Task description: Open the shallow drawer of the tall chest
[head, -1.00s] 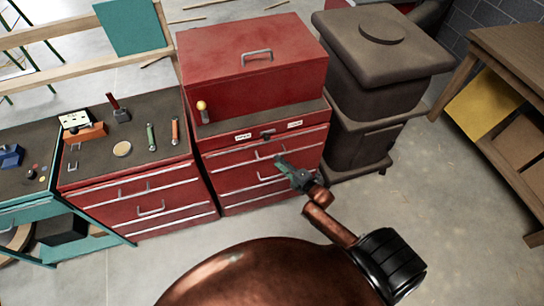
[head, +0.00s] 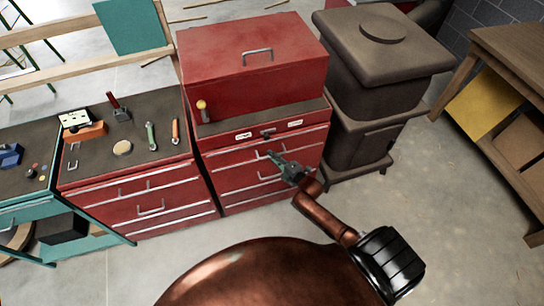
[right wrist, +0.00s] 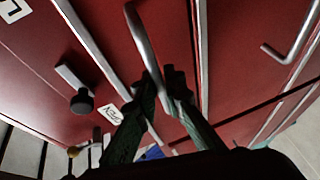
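The tall red chest (head: 222,158) stands in the middle of the head view, with a red box on top. Below a front strip with white labels is a shallow drawer (head: 234,158) with a silver bar handle (right wrist: 141,35); it looks closed. My right gripper (head: 271,156) is at this handle. In the right wrist view the bar passes between the two dark green fingertips (right wrist: 163,88). They are close to the bar, but whether they press on it cannot be told. The fingers partly hide the handle. My left gripper is not in view.
A lower drawer handle (right wrist: 285,50) lies to one side of my fingers. A dark latch knob (right wrist: 82,102) sticks out from the labelled strip. A low red chest (head: 140,200) stands left, a brown stove (head: 372,100) right.

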